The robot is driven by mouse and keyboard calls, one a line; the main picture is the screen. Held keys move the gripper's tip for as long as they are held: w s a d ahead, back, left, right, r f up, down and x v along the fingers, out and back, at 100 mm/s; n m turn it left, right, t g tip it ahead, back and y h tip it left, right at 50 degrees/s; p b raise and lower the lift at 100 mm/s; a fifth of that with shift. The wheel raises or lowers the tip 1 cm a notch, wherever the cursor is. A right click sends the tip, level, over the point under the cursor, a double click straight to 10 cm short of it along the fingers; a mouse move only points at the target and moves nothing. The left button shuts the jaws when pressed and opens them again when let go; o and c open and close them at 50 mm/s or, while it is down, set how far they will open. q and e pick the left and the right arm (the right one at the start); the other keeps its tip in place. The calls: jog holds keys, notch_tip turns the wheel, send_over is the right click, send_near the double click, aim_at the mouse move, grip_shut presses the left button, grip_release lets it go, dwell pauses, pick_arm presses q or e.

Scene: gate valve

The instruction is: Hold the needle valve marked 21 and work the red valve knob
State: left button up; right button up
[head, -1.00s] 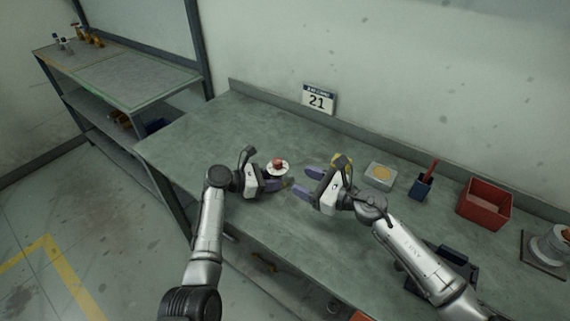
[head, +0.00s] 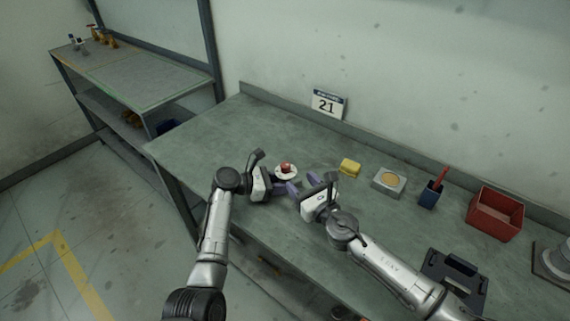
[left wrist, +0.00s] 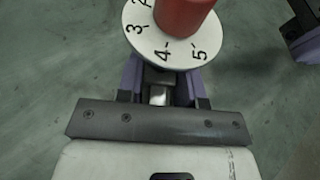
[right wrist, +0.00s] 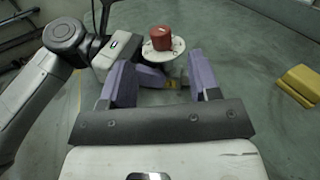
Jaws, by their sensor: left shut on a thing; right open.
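The needle valve has a red knob (head: 286,167) above a white numbered dial (head: 280,175), held upright over the bench. In the left wrist view the knob (left wrist: 185,12) rises from the dial (left wrist: 165,47), which shows numbers including 3, 4 and 5. My left gripper (head: 275,187) is shut on the valve's metal body (left wrist: 158,95) below the dial; the dial hides part of that body. My right gripper (right wrist: 160,72) is open and empty, its fingers pointing toward the valve. In the right wrist view the knob (right wrist: 161,38) lies beyond its fingertips, apart from them.
A sign marked 21 (head: 328,103) stands at the back wall. A yellow block (head: 350,167), a grey box with a round tan top (head: 389,180), a blue holder (head: 430,195) and a red bin (head: 495,214) stand to the right. The bench's left part is clear.

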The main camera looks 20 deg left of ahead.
aim_at(288, 165)
jog(key=x, duration=0.8)
jog(key=shift+w+r, duration=0.1)
jog(key=shift+r, duration=0.05)
jog(key=shift+w+a, duration=0.2)
jog(key=shift+a, duration=0.2)
jog(key=shift+c, duration=0.3)
jog(key=c, duration=0.9)
jog(key=shift+n+g+y, duration=0.7)
jog(key=shift+g, duration=0.2)
